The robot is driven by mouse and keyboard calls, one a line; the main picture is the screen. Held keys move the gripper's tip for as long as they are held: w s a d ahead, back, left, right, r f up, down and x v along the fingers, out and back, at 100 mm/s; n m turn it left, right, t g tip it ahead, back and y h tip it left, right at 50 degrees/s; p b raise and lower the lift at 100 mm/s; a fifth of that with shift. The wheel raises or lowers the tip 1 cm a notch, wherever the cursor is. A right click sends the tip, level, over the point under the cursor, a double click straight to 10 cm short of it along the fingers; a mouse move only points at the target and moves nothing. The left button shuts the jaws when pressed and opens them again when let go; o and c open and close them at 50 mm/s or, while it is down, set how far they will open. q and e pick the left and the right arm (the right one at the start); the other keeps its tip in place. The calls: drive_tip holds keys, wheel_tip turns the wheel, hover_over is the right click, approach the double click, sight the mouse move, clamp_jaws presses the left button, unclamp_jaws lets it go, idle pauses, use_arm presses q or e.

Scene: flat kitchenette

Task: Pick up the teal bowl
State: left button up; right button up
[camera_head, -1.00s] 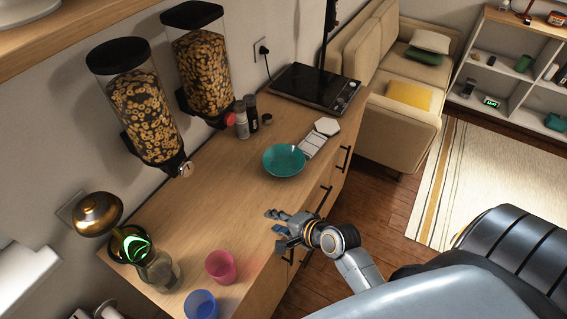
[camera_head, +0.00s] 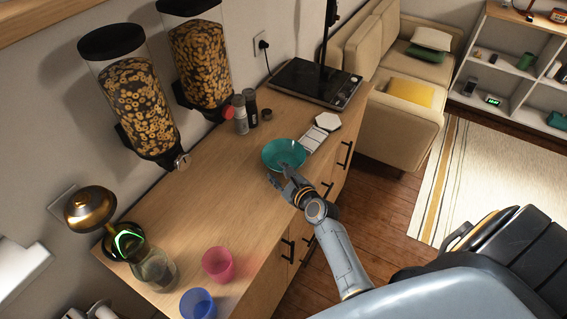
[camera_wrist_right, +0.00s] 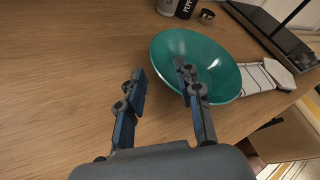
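The teal bowl (camera_head: 283,153) sits upright on the wooden counter, near its front edge. It also shows in the right wrist view (camera_wrist_right: 222,62), where its near rim runs behind one finger. My right gripper (camera_head: 279,174) is at the near side of the bowl. In the wrist view the right gripper (camera_wrist_right: 160,82) is open, with one finger over the bowl's inside and the other outside its left rim. Nothing is held between the fingers. Whether a finger touches the rim I cannot tell. My left gripper is not in view.
A pink cup (camera_head: 218,264) and a blue cup (camera_head: 197,304) stand at the near end. The counter's middle is clear.

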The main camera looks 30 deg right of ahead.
sight(284, 159)
drive_tip(key=b+x, duration=0.3)
drive_tip(key=x, duration=0.2)
drive_tip(key=shift+w+f, duration=0.2)
drive_tip(key=shift+w, duration=0.15)
drive_tip(key=shift+s+r, duration=0.1)
clamp_jaws()
